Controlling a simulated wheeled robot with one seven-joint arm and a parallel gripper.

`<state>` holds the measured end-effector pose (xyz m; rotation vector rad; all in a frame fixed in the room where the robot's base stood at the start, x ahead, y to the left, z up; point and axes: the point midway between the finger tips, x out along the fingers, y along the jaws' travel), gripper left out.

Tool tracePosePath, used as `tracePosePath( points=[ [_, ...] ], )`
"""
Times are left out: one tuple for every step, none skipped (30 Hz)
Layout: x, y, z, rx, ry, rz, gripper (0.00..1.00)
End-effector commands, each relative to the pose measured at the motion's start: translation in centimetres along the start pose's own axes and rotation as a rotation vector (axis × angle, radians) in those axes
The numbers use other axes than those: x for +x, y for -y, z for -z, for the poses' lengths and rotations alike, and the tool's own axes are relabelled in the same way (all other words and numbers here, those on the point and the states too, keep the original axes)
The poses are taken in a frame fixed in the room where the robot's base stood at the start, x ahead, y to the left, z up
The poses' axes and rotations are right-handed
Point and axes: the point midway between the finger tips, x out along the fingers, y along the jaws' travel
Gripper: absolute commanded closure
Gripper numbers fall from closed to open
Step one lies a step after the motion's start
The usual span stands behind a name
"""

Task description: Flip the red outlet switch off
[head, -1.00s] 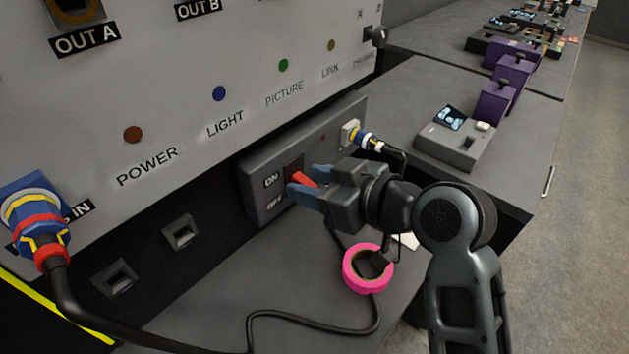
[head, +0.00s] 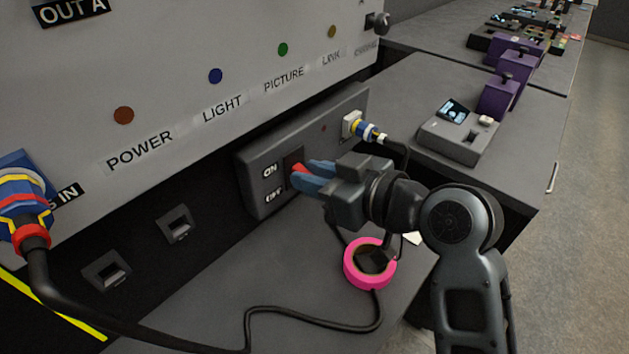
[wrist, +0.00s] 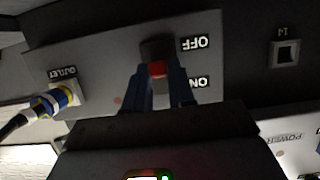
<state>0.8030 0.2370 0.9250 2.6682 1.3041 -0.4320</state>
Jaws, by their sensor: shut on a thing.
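The red switch (head: 297,169) sits in a dark slot on the grey outlet box (head: 255,186), beside the ON and OFF labels. My gripper (head: 305,173) is at the box with its blue fingers closed on the red lever. In the wrist view, which shows the box upside down, the red lever (wrist: 157,68) is between the fingertips (wrist: 159,78), with the dark slot (wrist: 157,48) beyond. The fingers hide part of the lever, and its exact tilt is hard to tell.
A blue-and-yellow plug (head: 368,131) sits in the box's outlet, right of my gripper. A pink tape ring (head: 350,277) and a black cable (head: 300,309) are below. The large light panel (head: 180,85) rises above the box.

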Motion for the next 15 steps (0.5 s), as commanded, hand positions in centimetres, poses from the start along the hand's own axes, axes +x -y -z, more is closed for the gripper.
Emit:
tracePosePath(
  points=[
    [0.25,-0.10,-0.86,0.000,-0.026,-0.003,1.00],
    [0.24,-0.12,-0.91,0.000,-0.042,-0.003,1.00],
    [0.26,-0.12,-0.96,0.000,-0.061,-0.004,1.00],
    [0.29,-0.08,-1.00,0.000,-0.074,-0.003,1.00],
    [0.30,-0.06,-1.04,0.000,-0.088,-0.002,1.00],
    [0.31,-0.11,-1.09,-0.001,-0.106,-0.004,1.00],
    [0.32,-0.11,-1.13,0.000,-0.118,-0.003,1.00],
    [0.34,-0.09,-1.15,0.000,-0.130,-0.003,1.00],
    [0.36,-0.08,-1.15,-0.001,-0.145,-0.003,1.00],
    [0.36,-0.07,-1.14,-0.001,-0.155,-0.003,1.00],
    [0.35,-0.06,-1.13,-0.001,-0.163,-0.002,1.00],
    [0.33,-0.06,-1.09,-0.001,-0.173,-0.002,1.00],
    [0.30,-0.07,-1.05,-0.001,-0.179,-0.002,1.00],
    [0.28,-0.07,-1.01,-0.001,-0.184,-0.003,1.00],
    [0.26,-0.08,-0.95,-0.001,-0.190,-0.003,1.00]
  ],
)
